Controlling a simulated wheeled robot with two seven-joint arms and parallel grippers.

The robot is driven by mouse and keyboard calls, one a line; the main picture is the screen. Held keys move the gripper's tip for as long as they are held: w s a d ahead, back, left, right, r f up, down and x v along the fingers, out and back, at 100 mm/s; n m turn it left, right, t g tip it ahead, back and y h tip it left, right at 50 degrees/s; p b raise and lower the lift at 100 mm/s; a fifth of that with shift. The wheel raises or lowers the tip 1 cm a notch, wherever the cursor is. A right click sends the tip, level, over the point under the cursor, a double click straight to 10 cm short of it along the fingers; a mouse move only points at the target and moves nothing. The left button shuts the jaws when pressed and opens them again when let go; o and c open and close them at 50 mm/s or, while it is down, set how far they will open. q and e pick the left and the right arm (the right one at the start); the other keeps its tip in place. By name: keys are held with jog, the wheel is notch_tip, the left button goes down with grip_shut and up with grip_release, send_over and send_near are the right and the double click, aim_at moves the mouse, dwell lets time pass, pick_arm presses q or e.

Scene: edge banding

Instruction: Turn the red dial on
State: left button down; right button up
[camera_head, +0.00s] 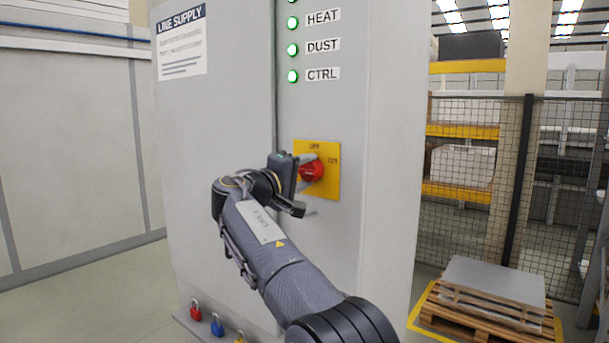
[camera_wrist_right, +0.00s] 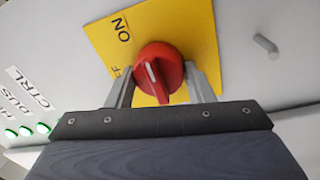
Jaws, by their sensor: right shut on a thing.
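The red dial (camera_head: 312,171) sits on a yellow plate (camera_head: 328,188) on the grey cabinet front. The plate reads OFF at the top and ON at the right. My right gripper (camera_head: 308,172) is at the dial, its fingers shut on it. In the right wrist view the red dial (camera_wrist_right: 159,68) is between the two fingers of my right gripper (camera_wrist_right: 161,78), one on each side. Its white mark runs roughly up and down there, leaning slightly left at its upper end. The ON label shows above left. My left gripper is not in view.
Green lamps labelled HEAT, DUST and CTRL (camera_head: 293,76) are lit above the dial. A grey peg (camera_wrist_right: 265,44) juts from the cabinet (camera_head: 390,130) near the plate. Small padlocks (camera_head: 217,325) hang at its foot. A pallet (camera_head: 490,305) and mesh fence stand at right.

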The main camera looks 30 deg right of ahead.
jog(key=o, duration=1)
jog(key=shift+c, duration=0.2)
jog(key=b+v, duration=0.1)
jog(key=v, duration=0.6)
jog(key=shift+s+a+b, duration=0.2)
jog(key=shift+a+b, duration=0.1)
jog(key=shift+a, duration=0.05)
jog(key=shift+f, duration=0.15)
